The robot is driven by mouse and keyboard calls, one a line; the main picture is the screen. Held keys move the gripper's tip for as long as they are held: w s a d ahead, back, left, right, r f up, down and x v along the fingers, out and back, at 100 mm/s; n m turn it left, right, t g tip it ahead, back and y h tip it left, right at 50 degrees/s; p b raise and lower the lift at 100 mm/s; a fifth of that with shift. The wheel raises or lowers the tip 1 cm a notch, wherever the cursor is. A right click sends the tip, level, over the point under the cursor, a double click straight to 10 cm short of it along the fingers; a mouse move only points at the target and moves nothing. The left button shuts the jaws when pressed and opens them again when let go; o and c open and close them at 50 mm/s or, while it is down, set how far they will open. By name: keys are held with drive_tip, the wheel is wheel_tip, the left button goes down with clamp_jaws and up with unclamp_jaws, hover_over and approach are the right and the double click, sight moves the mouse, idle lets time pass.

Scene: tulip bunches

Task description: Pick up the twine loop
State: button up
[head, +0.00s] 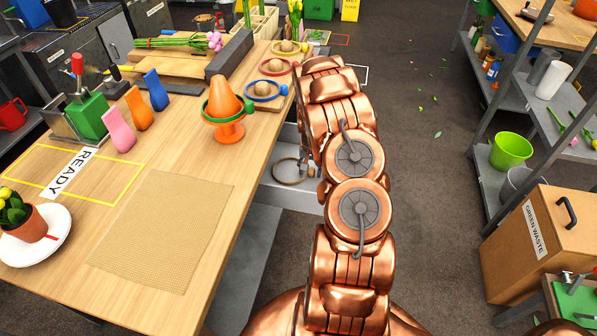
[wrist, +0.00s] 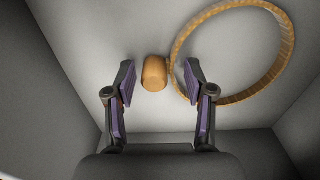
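The twine loop (wrist: 288,45) is a tan ring lying on the pale floor of an open grey box in the wrist view. A short wooden cylinder (wrist: 154,73) sits at its left edge, seemingly joined to it. In the head view the loop (head: 275,173) shows in the box beside the table, partly hidden by my arm. My gripper (wrist: 160,78) is open above the box floor and holds nothing. In the picture, the cylinder lies between the fingertips, and the right finger overlaps the loop's left side. Contact cannot be told.
The box walls (wrist: 50,70) rise close around the gripper. The wooden table (head: 205,170) edge runs along the box's left side. An orange funnel-shaped thing on a stand (head: 224,105) is near that edge. The floor (head: 430,150) right of my arm is mostly clear.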

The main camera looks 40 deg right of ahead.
drive_tip(key=c, duration=0.6)
